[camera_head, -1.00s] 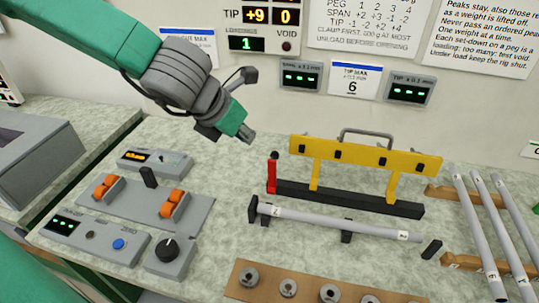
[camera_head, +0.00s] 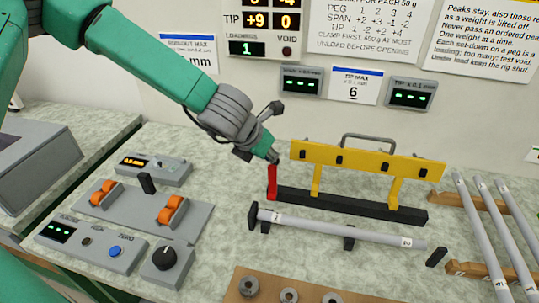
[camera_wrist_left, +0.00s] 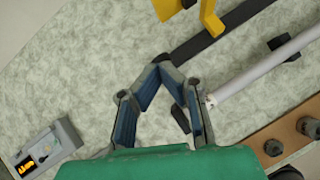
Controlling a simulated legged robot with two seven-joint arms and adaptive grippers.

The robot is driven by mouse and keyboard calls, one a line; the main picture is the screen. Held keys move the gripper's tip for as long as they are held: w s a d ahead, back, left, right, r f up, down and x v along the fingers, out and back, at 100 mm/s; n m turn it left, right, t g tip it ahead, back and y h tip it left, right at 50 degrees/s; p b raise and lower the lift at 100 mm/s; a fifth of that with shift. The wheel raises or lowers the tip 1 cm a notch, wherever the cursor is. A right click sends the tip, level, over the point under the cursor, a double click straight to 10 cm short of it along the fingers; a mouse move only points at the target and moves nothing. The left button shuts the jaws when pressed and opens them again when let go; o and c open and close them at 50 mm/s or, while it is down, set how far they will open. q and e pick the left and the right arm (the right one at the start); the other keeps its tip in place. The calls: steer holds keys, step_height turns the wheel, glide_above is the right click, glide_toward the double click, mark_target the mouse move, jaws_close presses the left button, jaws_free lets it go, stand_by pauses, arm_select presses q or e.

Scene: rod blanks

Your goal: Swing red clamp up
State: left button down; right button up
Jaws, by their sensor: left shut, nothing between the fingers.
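The red clamp (camera_head: 272,182) stands upright at the left end of the black base bar (camera_head: 350,206) in the head view. My left gripper (camera_head: 272,157) is at the clamp's top end and covers its black knob. I cannot tell whether they touch. In the left wrist view the fingertips (camera_wrist_left: 164,66) come together with nothing between them, and the red clamp does not show there. The yellow bar (camera_head: 365,160) with black pegs stands on posts above the base bar. My right gripper is out of view.
A grey rod (camera_head: 340,229) lies on supports in front of the base bar. A control panel with orange rockers (camera_head: 130,212) is at left. Several loose rods (camera_head: 481,230) lie on a wooden rack at right. Weights sit in a wooden holder (camera_head: 238,286) in front.

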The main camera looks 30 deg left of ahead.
arm_select(q)
steer(key=shift+w+a+f+p, duration=0.15)
steer(key=shift+w, duration=0.4)
steer(key=shift+w+a+f+p, duration=0.15)
steer(key=shift+w, duration=0.4)
steer(key=shift+s, duration=0.15)
